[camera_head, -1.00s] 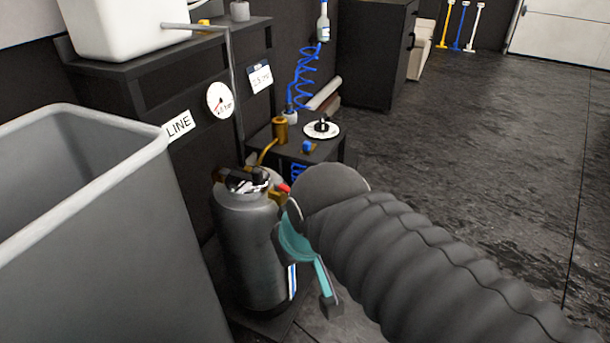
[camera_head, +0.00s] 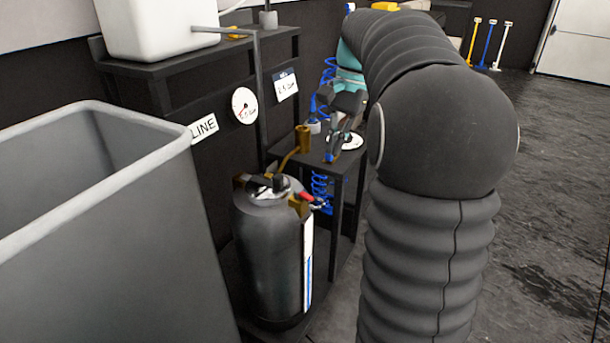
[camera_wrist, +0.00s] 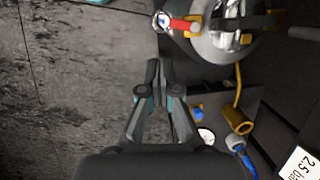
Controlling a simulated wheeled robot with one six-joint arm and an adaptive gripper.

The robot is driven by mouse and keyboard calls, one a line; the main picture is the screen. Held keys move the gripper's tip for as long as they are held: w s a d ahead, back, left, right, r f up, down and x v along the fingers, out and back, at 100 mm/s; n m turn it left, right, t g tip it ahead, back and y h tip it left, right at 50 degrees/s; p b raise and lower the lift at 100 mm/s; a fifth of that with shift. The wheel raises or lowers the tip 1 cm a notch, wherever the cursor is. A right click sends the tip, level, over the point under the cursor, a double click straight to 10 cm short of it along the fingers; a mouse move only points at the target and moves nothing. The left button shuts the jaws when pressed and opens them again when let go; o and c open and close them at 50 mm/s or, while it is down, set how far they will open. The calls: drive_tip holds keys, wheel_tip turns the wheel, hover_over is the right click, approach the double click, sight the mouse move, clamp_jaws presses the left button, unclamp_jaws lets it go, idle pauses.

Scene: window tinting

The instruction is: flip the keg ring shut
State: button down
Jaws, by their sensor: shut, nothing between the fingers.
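The keg (camera_head: 268,258) is a dark grey upright cylinder with a pale, blue-marked strip on its side. Its top (camera_head: 268,190) has a shiny lid with a black part across it and brass fittings, one with a red lever (camera_head: 305,196). I cannot clearly make out the keg ring or its position. In the wrist view, the shiny keg top (camera_wrist: 222,40) and the red lever (camera_wrist: 184,25) lie at the upper right. My gripper (camera_wrist: 160,85) is shut and empty, apart from the keg. In the head view, my gripper (camera_head: 338,138) is over the small table behind the keg.
The small dark table (camera_head: 318,162) bears a brass cup (camera_head: 303,138) and a white dial (camera_head: 350,141). A large grey bin (camera_head: 95,230) stands left of the keg. A round gauge (camera_head: 244,105) hangs above. Open floor (camera_head: 550,200) lies to the right.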

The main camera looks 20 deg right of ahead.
sight(310, 199)
drive_tip(key=w+d+f+m+g+y, duration=0.1)
drive_tip(key=w+d+f+m, duration=0.1)
drive_tip(key=d, duration=0.4)
drive_tip(key=shift+w+d, duration=0.15)
drive_tip(key=shift+w, duration=0.45)
drive_tip(key=s+a+f+b, duration=0.3)
drive_tip(key=a+f, duration=0.4)
drive_tip(key=f, duration=0.2)
